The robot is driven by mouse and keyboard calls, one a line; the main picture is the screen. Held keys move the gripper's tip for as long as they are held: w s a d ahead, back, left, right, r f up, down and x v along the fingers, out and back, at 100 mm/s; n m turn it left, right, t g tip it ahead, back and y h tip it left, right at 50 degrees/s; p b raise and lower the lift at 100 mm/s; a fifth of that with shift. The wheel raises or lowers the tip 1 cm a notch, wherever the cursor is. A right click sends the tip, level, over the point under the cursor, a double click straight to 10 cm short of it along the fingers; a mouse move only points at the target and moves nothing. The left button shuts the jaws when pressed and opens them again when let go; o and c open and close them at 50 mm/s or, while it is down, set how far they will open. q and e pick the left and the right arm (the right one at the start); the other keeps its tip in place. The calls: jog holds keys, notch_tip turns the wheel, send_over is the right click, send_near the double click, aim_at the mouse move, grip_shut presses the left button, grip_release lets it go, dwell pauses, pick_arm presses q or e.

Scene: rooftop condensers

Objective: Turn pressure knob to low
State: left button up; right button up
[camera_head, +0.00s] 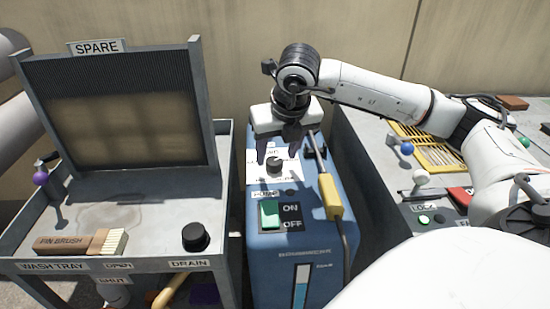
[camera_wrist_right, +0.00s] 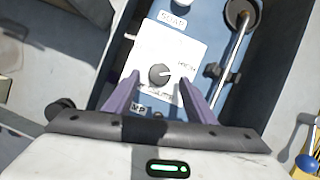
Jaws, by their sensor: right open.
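The dark round pressure knob (camera_head: 274,165) sits on a white label plate on top of the blue machine (camera_head: 262,268). In the right wrist view the knob (camera_wrist_right: 159,74) has a light pointer mark aimed right, toward the printed word HIGH (camera_wrist_right: 187,65). My right gripper (camera_head: 277,156) is open above the plate, its two fingers on either side of the knob. In the right wrist view the purple-grey fingers (camera_wrist_right: 158,84) show a gap to the knob on both sides. My left gripper is out of view.
A green ON/OFF switch (camera_head: 269,214) and a yellow-handled wand (camera_head: 330,196) are on the blue machine close by. A wash tray (camera_head: 130,237) with a pin brush (camera_head: 80,242) and a drain knob (camera_head: 195,237) stands left. A grey bench with levers (camera_head: 421,178) is right.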

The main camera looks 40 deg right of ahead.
aim_at(275, 161)
jog(key=shift+x, duration=0.8)
jog(key=shift+w+d+f, duration=0.1)
jog(key=shift+w+f, duration=0.15)
jog(key=shift+f, duration=0.4)
jog(key=c, duration=1)
jog(key=shift+c, duration=0.2)
